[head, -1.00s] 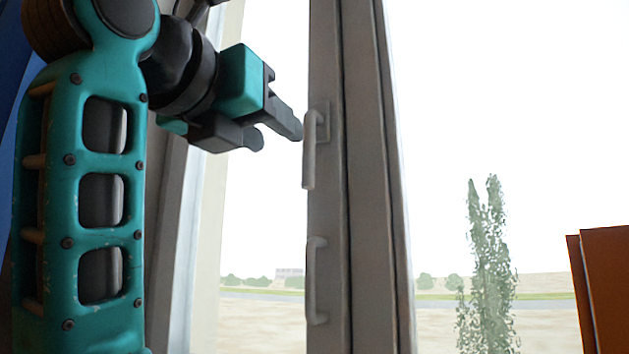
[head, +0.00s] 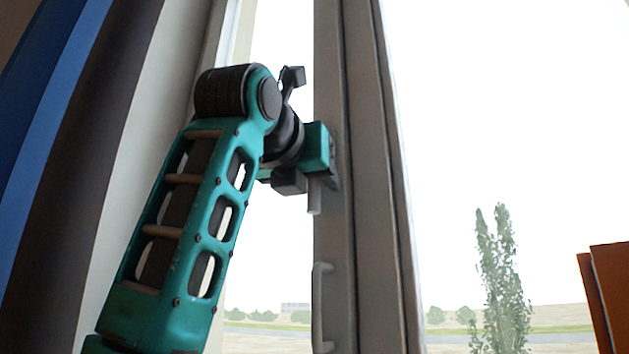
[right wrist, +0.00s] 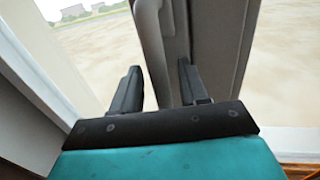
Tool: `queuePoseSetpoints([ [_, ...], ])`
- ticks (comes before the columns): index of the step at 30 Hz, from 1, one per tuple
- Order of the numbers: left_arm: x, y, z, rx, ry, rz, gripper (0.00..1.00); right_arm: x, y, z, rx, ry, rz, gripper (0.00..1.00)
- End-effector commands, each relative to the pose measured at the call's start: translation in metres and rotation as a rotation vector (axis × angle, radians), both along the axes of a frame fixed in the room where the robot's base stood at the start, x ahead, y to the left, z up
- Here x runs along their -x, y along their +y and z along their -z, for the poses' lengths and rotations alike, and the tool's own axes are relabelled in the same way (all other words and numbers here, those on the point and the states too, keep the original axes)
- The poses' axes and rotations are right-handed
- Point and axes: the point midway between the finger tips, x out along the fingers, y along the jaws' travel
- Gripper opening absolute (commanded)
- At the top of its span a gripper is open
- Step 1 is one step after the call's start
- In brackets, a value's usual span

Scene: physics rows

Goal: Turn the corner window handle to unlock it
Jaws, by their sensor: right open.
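The grey window handle (head: 315,199) is on the window frame. In the head view its lower end shows below my right gripper (head: 322,180), which hides its upper part. It appears to hang straight down. In the right wrist view the handle (right wrist: 153,42) runs down between the two dark fingers of my right gripper (right wrist: 160,86). The fingers are open, one on each side of it; whether either touches it I cannot tell. My left gripper is not in view.
A second, fixed-looking grey pull (head: 318,308) sits lower on the same window frame (head: 352,260). Glass lies on both sides of the frame. An orange-brown panel (head: 612,285) stands at the far right, and a blue strip (head: 50,130) at the left.

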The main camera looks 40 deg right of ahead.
Motion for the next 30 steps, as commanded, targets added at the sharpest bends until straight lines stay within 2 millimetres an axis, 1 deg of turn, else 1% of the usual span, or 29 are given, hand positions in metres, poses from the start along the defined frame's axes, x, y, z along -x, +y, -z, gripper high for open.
queuePoseSetpoints([
  [4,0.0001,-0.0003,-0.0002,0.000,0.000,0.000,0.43,-0.0029,-0.0056,-0.0001,0.001,0.000,0.000,0.44],
  [11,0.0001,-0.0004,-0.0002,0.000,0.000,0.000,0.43,-0.0030,-0.0061,0.0000,0.000,0.000,0.001,0.44],
  [25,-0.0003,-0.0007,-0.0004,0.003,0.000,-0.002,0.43,-0.0029,-0.0058,0.0002,0.000,0.000,0.001,0.00],
  [30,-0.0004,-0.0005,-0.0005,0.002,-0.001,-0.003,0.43,-0.0029,-0.0058,0.0003,0.000,0.000,0.001,0.00],
])
